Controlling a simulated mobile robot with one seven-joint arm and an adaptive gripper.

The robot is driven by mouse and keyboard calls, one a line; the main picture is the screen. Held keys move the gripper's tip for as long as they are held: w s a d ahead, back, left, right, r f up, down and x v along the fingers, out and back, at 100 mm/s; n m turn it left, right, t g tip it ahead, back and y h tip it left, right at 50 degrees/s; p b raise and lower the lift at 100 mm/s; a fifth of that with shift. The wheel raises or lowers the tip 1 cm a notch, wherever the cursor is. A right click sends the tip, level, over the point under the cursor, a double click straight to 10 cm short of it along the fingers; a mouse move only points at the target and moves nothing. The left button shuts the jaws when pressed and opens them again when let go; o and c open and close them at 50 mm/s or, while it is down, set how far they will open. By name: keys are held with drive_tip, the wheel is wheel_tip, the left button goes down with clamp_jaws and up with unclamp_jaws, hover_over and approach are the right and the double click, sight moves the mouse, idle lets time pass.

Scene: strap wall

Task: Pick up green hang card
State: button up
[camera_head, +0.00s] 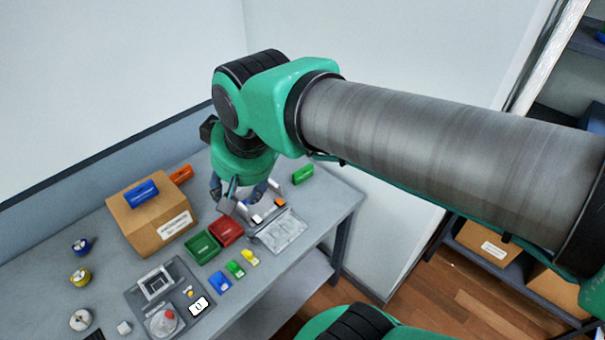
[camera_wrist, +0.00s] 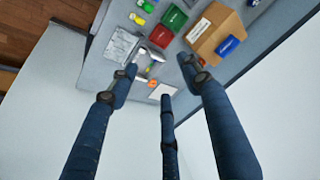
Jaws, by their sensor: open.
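A small green piece (camera_head: 235,268), which looks card-like, lies on the grey table between a blue piece (camera_head: 220,282) and a yellow piece (camera_head: 249,257). It also shows at the top edge of the wrist view (camera_wrist: 149,6). A second green item (camera_head: 303,174) stands near the table's back right. I cannot tell for sure which is the hang card. My gripper (camera_head: 240,192) is above the back of the table, left of the second green item. In the wrist view my gripper (camera_wrist: 158,76) has its fingers spread, with nothing held between them.
Green (camera_head: 203,247) and red (camera_head: 226,232) bins stand near my gripper. A clear tray (camera_head: 281,232) lies right of them. A cardboard box (camera_head: 150,225) stands left, with a blue item (camera_head: 141,194) on top. A dark tray (camera_head: 140,300) lies at front; a wall closes the back.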

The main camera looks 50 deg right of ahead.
drive_tip(key=w+d+f+m+g, duration=0.25)
drive_tip(key=w+d+m, duration=0.25)
drive_tip(key=w+d, duration=0.55)
drive_tip(key=m+g, duration=0.3)
drive_tip(key=m, duration=0.9)
hover_over(304, 177)
wheel_tip(304, 177, down, 26)
drive_tip(key=shift+f, duration=0.2)
drive_tip(key=shift+d+f+t, duration=0.1)
drive_tip(key=shift+f+t, duration=0.05)
drive_tip(key=shift+t, duration=0.1)
drive_tip(key=shift+f+b, duration=0.55)
drive_tip(key=shift+f, duration=3.6)
drive_tip(key=shift+f, duration=0.1)
